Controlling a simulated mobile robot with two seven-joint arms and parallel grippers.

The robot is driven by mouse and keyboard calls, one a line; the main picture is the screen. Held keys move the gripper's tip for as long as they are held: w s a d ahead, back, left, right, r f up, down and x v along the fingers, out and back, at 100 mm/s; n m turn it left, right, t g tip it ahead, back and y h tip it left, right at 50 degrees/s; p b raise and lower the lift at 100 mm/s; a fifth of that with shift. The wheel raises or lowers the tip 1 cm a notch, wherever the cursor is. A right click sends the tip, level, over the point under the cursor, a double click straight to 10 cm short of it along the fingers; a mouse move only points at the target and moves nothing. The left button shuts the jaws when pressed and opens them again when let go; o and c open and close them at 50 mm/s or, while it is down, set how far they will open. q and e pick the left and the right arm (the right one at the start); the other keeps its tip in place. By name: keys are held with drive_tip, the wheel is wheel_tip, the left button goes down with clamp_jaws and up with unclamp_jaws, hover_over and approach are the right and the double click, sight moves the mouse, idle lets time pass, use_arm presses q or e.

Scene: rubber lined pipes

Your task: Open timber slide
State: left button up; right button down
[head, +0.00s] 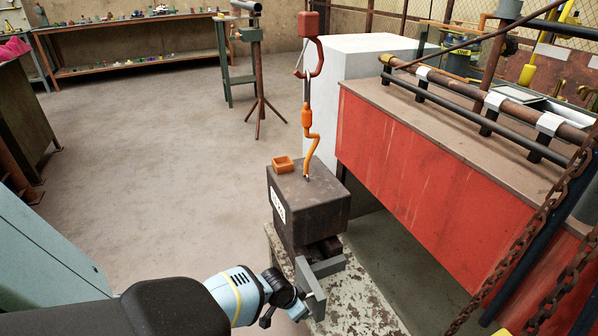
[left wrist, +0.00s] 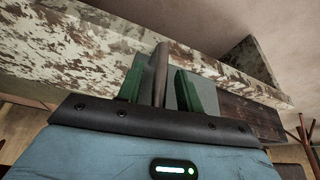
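A dark brown box (head: 305,205) with a white label on its side stands on a worn, paint-flaked bench (head: 352,300). A darker part (head: 322,250) sticks out low at its near face; I cannot tell whether this is the slide. My left gripper (head: 318,279) is in front of it, beside grey plate-like parts. In the left wrist view its two green fingers (left wrist: 160,84) stand apart, with a brown bar (left wrist: 160,66) between them and small gaps on both sides. A grey surface lies behind the bar. My right gripper is in neither view.
An orange tray (head: 284,165) and an orange hook-like fitting (head: 309,125) are on top of the box. A red-sided bench (head: 400,165) with a pipe (head: 470,92) stands right. Chains (head: 540,220) hang at the right. The floor (head: 170,150) at left is clear.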

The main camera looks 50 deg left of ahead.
use_arm(q)
drive_tip(key=p+v, duration=0.3)
drive_tip(key=v, duration=0.5)
drive_tip(key=shift+p, duration=0.3)
drive_tip(key=shift+f, duration=0.1)
